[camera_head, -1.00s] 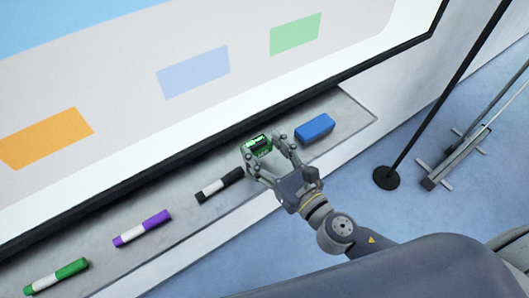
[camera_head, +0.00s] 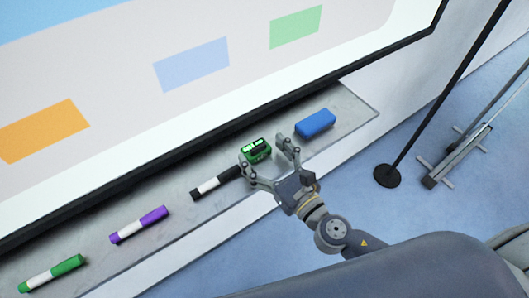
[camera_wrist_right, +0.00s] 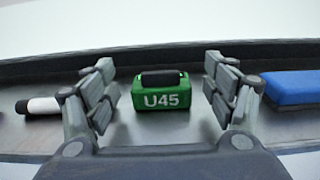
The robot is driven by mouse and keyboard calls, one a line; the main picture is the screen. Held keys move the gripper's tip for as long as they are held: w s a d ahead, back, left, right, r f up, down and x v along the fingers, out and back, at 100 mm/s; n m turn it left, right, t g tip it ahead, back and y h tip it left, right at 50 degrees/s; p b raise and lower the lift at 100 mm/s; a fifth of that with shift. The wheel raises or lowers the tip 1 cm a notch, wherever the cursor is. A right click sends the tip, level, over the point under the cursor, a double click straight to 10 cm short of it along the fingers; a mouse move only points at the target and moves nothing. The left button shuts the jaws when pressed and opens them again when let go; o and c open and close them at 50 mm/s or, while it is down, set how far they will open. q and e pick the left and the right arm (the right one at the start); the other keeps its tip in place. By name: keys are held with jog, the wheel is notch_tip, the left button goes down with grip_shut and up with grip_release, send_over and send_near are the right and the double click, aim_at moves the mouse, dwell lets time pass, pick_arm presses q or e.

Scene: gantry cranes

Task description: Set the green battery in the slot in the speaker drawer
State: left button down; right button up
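The green battery (camera_head: 256,150) sits on the grey ledge under the whiteboard, between a black marker and a blue block. In the right wrist view the battery (camera_wrist_right: 161,93) shows a black top part and the white text "U45". My right gripper (camera_head: 268,160) is open, with its fingers pointing at the battery. In the wrist view the open fingers (camera_wrist_right: 160,95) stand to the left and right of the battery, with a gap on both sides. The speaker drawer and its slot are not in view. My left gripper is not in view.
The ledge (camera_head: 185,192) also holds a black marker (camera_head: 216,183), a purple marker (camera_head: 139,225), a green marker (camera_head: 53,273) and a blue block (camera_head: 316,123). A black pole on a round base (camera_head: 387,176) stands on the blue floor at right.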

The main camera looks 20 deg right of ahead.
jog(key=shift+r, duration=0.15)
jog(key=shift+s+d, duration=0.1)
jog(key=shift+s, duration=0.1)
jog(key=b+v, duration=0.5)
jog(key=v, duration=0.6)
jog(key=shift+s+b, duration=0.3)
jog(key=shift+b, duration=0.05)
jog(key=shift+d, duration=0.1)
